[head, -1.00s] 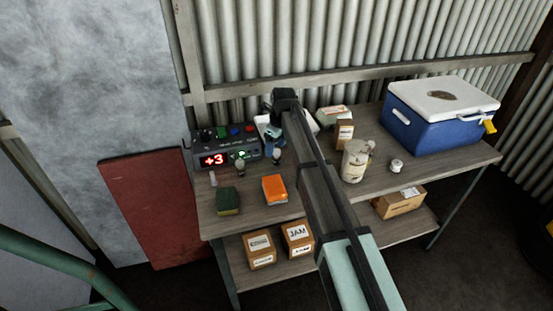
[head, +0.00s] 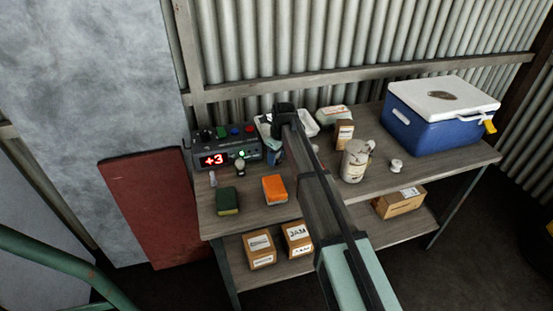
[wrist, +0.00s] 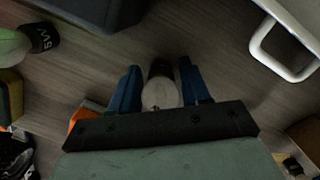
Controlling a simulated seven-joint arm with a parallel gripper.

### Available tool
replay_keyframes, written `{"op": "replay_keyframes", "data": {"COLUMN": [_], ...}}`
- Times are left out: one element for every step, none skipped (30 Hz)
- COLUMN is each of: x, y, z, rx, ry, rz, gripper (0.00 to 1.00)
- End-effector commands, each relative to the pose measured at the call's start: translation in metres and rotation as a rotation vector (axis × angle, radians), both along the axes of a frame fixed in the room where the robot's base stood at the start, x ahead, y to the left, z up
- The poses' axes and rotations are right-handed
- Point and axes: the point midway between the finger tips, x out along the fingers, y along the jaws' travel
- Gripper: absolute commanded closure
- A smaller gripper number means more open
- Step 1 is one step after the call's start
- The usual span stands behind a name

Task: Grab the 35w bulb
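In the head view my gripper (head: 275,155) is low over the bench by the control box and hides this bulb.
The control box (head: 215,154) reading +3 is behind the bulbs. A white tray (wrist: 287,62) lies to the right. A green-yellow sponge (head: 228,200) and an orange block (head: 274,189) are in front. A mug (head: 354,162), small carton (head: 344,133) and blue cooler (head: 430,125) stand farther right.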

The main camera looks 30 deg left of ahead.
Motion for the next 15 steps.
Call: {"op": "replay_keyframes", "data": {"x": [0.0,0.0,0.0,0.0,0.0,0.0,0.0,0.0,0.0,0.0,0.0,0.0,0.0,0.0,0.0], "y": [0.0,0.0,0.0,0.0,0.0,0.0,0.0,0.0,0.0,0.0,0.0,0.0,0.0,0.0,0.0], "z": [0.0001,0.0001,0.0001,0.0001,0.0001,0.0002,0.0002,0.0002,0.0002,0.0002,0.0002,0.0002,0.0003,0.0003,0.0003], "rx": [0.0,0.0,0.0,0.0,0.0,0.0,0.0,0.0,0.0,0.0,0.0,0.0,0.0,0.0,0.0], "ry": [0.0,0.0,0.0,0.0,0.0,0.0,0.0,0.0,0.0,0.0,0.0,0.0,0.0,0.0,0.0], "rz": [0.0,0.0,0.0,0.0,0.0,0.0,0.0,0.0,0.0,0.0,0.0,0.0,0.0,0.0,0.0], "gripper": [0.58,0.61,0.65,0.68,0.71,0.75,0.78,0.8,0.84,0.87,0.9,0.94,0.95,0.95,0.95]}}
